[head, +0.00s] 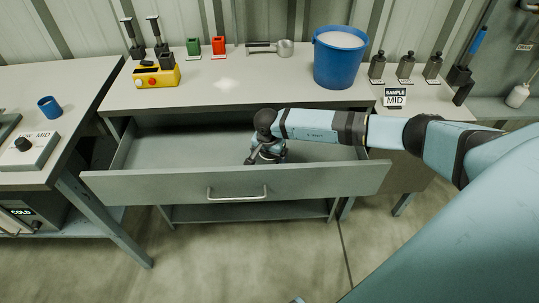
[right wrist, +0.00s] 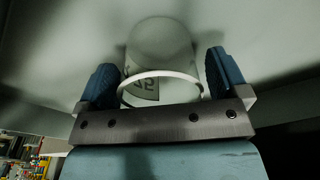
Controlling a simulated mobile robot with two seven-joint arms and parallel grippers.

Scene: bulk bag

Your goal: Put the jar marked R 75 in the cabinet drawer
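The cabinet drawer (head: 150,186) is pulled well out below the middle bench. My right gripper (head: 266,158) reaches down into it, near the drawer's middle. In the right wrist view a pale, clear jar (right wrist: 160,48) with a white rim stands between the blue fingers of my right gripper (right wrist: 162,75). Its dark label shows what looks like 75, upside down; the rest is not readable. The fingers are spread on either side of the jar, with a slim gap at the right. In the head view the jar is hidden by the gripper. My left gripper is not in view.
On the bench stand a blue bucket (head: 338,62), a yellow control box (head: 156,76), a metal scoop (head: 280,47) and green and red blocks. A blue cup (head: 49,107) stands on the left table.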

